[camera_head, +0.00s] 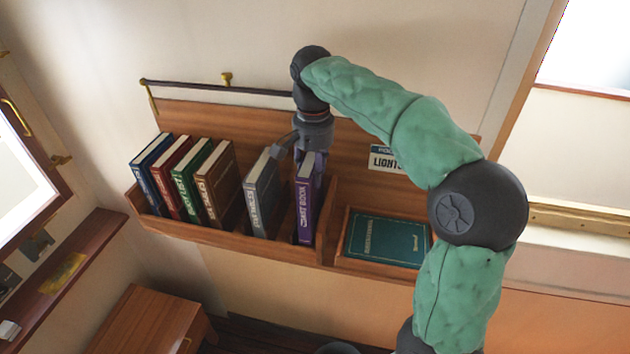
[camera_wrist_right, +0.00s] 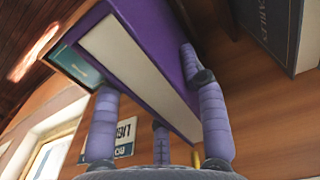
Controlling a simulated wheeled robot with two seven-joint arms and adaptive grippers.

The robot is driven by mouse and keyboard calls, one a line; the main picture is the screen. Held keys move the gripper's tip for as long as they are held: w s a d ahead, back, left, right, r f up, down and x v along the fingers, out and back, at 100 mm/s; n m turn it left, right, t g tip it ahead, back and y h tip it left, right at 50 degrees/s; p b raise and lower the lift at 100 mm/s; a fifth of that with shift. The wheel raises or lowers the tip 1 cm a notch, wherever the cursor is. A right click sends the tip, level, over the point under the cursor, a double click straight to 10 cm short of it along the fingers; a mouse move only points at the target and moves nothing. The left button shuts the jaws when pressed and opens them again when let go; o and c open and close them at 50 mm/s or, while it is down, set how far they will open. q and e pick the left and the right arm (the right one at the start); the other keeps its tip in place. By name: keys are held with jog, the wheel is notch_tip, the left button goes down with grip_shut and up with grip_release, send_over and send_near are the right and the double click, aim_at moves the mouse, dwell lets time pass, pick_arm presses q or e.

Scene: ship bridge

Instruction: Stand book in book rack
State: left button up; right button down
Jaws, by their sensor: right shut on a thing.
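The purple book (camera_head: 304,210) is upright, spine facing out, at the wooden book rack (camera_head: 230,238), just left of its divider. My right gripper (camera_head: 310,160) is shut on the book from above and behind. In the right wrist view the purple book (camera_wrist_right: 150,45) lies between the fingers of my right gripper (camera_wrist_right: 150,80). I cannot tell whether its bottom rests on the shelf. A grey book (camera_head: 262,200) leans to its left, with a gap between them. My left gripper is not in view.
Blue (camera_head: 152,170), red (camera_head: 172,180), green (camera_head: 193,183) and brown books (camera_head: 218,185) stand tilted at the rack's left. A teal book (camera_head: 385,240) lies flat in the right compartment, below a small sign (camera_head: 385,158). A brass-fitted rail (camera_head: 225,87) runs above.

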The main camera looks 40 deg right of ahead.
jog(key=shift+w+d+f, duration=0.2)
jog(key=shift+f, duration=0.05)
jog(key=shift+w+d+f, duration=0.1)
jog(key=shift+d+f, duration=0.1)
jog(key=shift+f, duration=1.75)
jog(key=c, duration=0.7)
grip_release()
notch_tip(320, 180, up, 12)
jog(key=shift+r+p, duration=0.1)
jog(key=shift+p, duration=0.7)
